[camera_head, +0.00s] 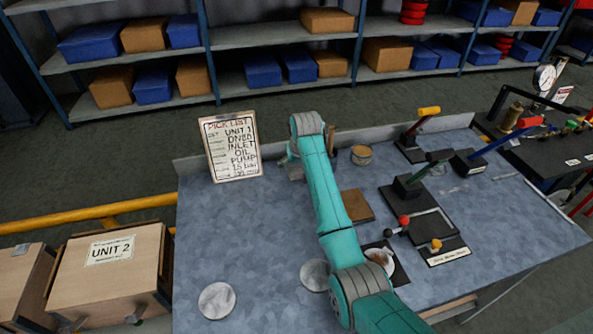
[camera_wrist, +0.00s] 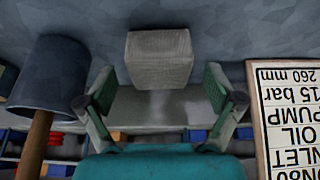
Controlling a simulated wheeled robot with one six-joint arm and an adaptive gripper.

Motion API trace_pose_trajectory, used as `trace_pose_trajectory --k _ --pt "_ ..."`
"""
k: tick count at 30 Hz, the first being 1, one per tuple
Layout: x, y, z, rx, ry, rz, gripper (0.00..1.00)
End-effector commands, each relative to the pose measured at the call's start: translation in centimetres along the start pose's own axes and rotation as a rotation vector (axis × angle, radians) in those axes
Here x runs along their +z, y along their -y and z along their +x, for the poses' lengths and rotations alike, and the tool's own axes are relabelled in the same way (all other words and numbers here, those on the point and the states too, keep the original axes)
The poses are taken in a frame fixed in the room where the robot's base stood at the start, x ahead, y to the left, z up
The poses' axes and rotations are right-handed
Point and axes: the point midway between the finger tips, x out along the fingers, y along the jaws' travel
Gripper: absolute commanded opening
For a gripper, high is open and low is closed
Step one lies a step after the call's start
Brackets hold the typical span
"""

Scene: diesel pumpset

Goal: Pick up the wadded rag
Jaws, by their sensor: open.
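In the wrist view, my gripper (camera_wrist: 158,82) is open, with one finger on each side of the picture's middle. A pale grey, boxy lump with a woven-looking surface (camera_wrist: 160,58) lies on the bench just beyond and between the fingertips; it may be the wadded rag. Gaps show between it and both fingers. In the head view my gripper (camera_head: 291,160) is low over the back of the bench, right of the pick list sign, and partly hidden by my arm. A small grey shape (camera_head: 293,171) shows there; I cannot tell whether it is the lump.
A mallet (camera_wrist: 49,80) with a wooden handle is close left in the wrist view; the pick list sign (camera_head: 231,147) is close on the other side. A tin (camera_head: 361,154), brown block (camera_head: 357,206) and lever fixture (camera_head: 408,187) lie right of my arm. The bench's left part (camera_head: 225,235) is mostly clear.

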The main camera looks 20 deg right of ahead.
Motion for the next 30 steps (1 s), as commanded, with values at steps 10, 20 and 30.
trace_pose_trajectory --k 10,20,30 --pt "0.0 0.0 0.7 0.0 -0.001 0.0 0.89" --pt "0.0 0.0 0.7 0.0 -0.001 0.0 0.32" --pt "-0.5 0.0 -0.3 0.0 -0.001 0.0 0.32"
